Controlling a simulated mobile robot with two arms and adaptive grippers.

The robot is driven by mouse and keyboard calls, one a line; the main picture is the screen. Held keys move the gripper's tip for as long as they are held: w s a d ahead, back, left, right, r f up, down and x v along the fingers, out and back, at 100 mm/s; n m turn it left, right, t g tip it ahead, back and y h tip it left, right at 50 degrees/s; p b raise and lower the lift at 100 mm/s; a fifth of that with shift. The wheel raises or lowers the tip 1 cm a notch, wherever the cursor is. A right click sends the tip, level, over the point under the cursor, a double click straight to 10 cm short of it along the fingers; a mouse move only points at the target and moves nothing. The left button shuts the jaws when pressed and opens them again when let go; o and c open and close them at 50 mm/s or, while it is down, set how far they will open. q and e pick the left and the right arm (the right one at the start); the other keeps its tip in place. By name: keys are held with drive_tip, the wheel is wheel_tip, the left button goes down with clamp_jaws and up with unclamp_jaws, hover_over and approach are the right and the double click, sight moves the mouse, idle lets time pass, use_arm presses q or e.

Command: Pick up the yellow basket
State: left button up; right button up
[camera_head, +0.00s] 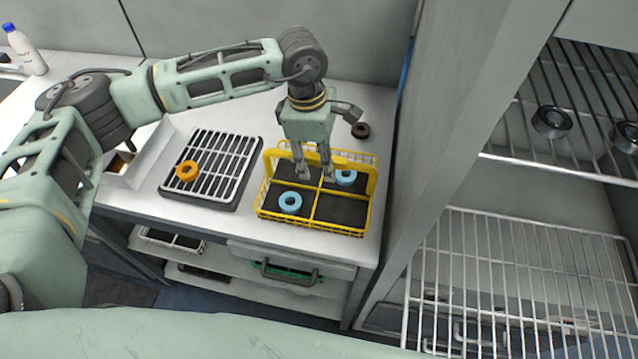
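The yellow basket (314,223) stands on the counter at its right part. It has wire sides, yellow dividers and a raised yellow handle. One light-blue ring (290,203) lies in its front-left compartment and another light-blue ring (346,177) lies in a back-right one. My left gripper (315,177) points down over the basket's middle, its two fingers apart and nothing visibly gripped between them. The fingertips are low, near the central divider; I cannot tell whether they touch it. The handle passes close to the fingers. My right gripper is out of view.
Left of the basket, a dark tray with a white grate (211,171) holds an orange ring (187,171). A dark ring (361,130) lies behind the basket. A white bottle (27,52) stands at far left. A cabinet with wire shelves (520,265) rises close on the right.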

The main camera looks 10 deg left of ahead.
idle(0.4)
use_arm(q)
clamp_jaws()
idle(0.6)
